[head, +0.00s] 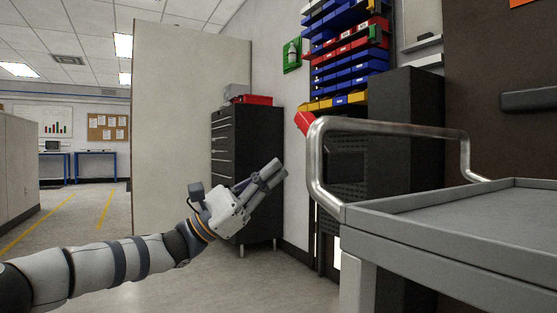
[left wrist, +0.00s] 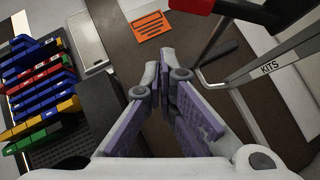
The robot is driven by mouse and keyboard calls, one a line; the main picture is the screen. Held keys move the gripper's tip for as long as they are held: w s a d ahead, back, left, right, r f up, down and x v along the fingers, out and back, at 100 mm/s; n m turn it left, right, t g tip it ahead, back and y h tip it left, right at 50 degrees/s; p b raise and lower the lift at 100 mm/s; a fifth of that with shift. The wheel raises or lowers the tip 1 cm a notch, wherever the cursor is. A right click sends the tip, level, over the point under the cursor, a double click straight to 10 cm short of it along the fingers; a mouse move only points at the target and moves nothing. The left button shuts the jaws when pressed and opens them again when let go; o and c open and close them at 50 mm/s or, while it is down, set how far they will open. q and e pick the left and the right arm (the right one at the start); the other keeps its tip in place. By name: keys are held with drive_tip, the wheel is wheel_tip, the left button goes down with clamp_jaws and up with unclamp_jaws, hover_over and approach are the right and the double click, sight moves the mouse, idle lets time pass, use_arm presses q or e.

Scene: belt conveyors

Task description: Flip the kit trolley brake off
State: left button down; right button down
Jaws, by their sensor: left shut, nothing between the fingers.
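The kit trolley stands at the right of the head view, with a grey rimmed deck (head: 470,213) and a bent metal push handle (head: 390,127). A red piece (head: 304,123) shows at the handle's left end; I take it for the brake lever's tip. In the left wrist view a red end on a dark bar (left wrist: 190,5) is at the top edge, cut off, and a grey trolley rail reads KITS (left wrist: 269,67). My left gripper (head: 274,172) is shut and empty, left of and below the handle; its fingers (left wrist: 166,75) show in the wrist view, apart from the red piece.
A black drawer cabinet (head: 246,165) stands behind my left gripper, beside a pale partition (head: 190,120). Blue, red and yellow bins (head: 347,70) hang on the wall behind the trolley. An orange label (left wrist: 150,25) shows in the wrist view. Floor at the left is clear.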

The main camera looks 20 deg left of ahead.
use_arm(q)
drive_tip(key=r+v, duration=0.1)
drive_tip(key=v, duration=0.5)
drive_tip(key=shift+s+a+f, duration=0.25)
drive_tip(key=shift+s+a, duration=0.1)
drive_tip(key=shift+a, duration=0.25)
